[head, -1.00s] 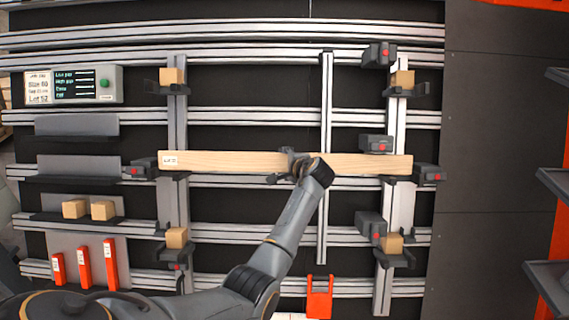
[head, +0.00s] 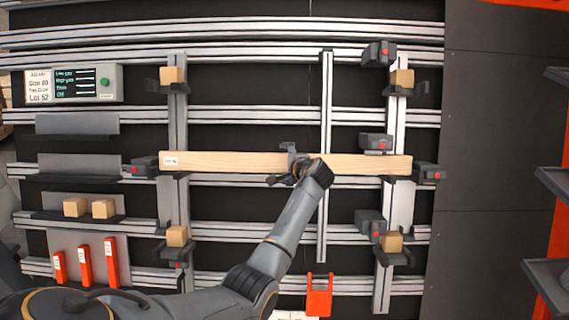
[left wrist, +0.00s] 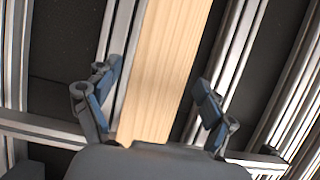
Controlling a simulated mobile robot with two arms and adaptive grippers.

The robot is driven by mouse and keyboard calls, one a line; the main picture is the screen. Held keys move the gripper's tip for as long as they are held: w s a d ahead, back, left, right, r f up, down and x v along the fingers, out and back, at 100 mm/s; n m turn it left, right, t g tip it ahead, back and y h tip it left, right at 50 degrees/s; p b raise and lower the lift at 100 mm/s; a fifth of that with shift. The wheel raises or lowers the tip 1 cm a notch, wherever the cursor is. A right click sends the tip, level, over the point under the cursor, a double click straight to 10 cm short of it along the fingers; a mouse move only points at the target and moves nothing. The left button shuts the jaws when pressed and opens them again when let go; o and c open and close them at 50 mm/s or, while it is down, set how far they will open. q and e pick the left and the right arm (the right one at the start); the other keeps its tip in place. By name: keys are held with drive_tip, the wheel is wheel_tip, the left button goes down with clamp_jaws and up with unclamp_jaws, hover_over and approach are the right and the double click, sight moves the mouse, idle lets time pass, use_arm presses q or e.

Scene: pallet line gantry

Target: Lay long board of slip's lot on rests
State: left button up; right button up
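The long pale wooden board (head: 225,162) lies level across the frame, its left end over the left upright and its right end over the right upright. A small white label (head: 171,161) sits on its left end; I cannot read it. My left gripper (head: 286,165) is at the board's middle, one finger on each side of it. In the left wrist view the board (left wrist: 165,65) runs between the spread fingers (left wrist: 160,98), with gaps beside it. The slip (head: 39,87) reads Lot 52. My right gripper is not in view.
Dark clamps with red dots stand by the board's ends, at left (head: 144,167) and right (head: 429,173). Small wooden blocks (head: 172,76) sit on brackets and on a left shelf. Orange pieces (head: 319,296) are at lower left and lower middle. Dark panels at right are bare.

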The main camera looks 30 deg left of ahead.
use_arm(q)
drive_tip(key=shift+f, duration=0.15)
drive_tip(key=shift+s+d, duration=0.15)
drive_tip(key=shift+d, duration=0.05)
drive_tip(key=v, duration=1.1)
drive_tip(key=shift+s+d+r, duration=0.15)
drive_tip(key=shift+d+r, duration=0.05)
drive_tip(key=shift+r, duration=0.1)
